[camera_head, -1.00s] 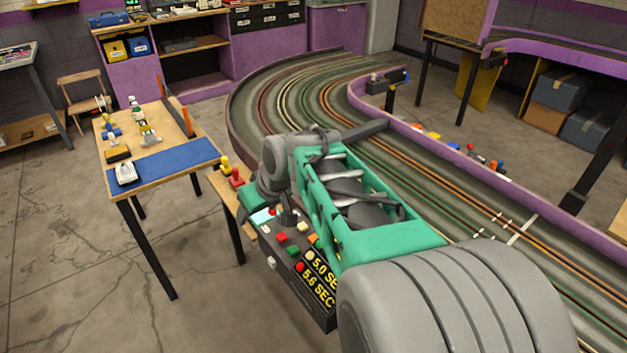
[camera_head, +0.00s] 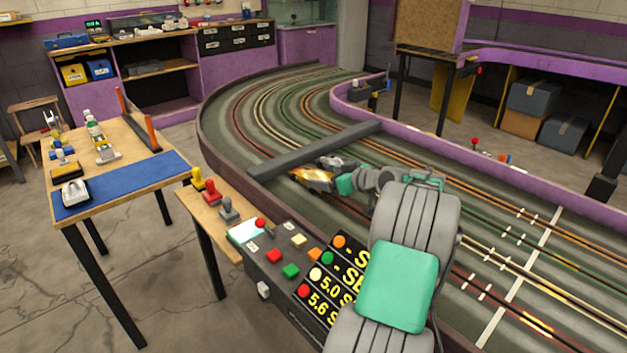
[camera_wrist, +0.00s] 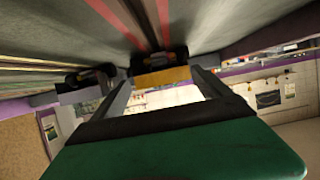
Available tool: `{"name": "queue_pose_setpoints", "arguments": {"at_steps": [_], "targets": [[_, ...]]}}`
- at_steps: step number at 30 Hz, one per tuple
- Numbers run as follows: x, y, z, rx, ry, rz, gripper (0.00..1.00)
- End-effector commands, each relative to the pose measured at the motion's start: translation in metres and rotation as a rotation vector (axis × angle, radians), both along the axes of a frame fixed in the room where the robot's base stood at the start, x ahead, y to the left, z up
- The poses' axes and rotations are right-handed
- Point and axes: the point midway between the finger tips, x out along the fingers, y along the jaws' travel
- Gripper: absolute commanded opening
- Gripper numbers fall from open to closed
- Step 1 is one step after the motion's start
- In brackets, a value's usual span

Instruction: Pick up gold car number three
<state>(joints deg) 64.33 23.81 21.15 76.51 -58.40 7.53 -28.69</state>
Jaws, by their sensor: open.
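A gold car (camera_head: 312,177) sits on the slot track (camera_head: 330,215), just on the near side of the dark grey bar across the lanes. Its number cannot be read. In the wrist view, which is upside down, a gold and black car end (camera_wrist: 160,76) shows beyond and between the fingertips. My gripper (camera_head: 332,171) is low over the track beside the gold car, pointing at it; its fingers (camera_wrist: 165,88) are apart. I cannot tell whether they touch the car. Part of the car is hidden by my gripper.
The grey bar (camera_head: 315,150) spans the track close by. A second dark object (camera_wrist: 82,85) lies left of the gold end in the wrist view. A control box (camera_head: 290,270) with coloured buttons and a wooden shelf with several upright sticks stand at the near edge. Purple walls (camera_head: 440,145) edge the track.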

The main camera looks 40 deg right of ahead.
Motion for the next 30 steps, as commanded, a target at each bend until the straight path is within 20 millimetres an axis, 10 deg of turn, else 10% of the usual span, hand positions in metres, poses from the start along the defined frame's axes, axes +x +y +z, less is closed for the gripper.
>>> {"name": "queue_pose_setpoints", "arguments": {"at_steps": [15,30], "targets": [[0.045,0.004,-0.017,-0.001,-0.001,-0.001,0.86],[0.044,0.004,-0.017,-0.001,0.000,-0.002,0.46]]}}
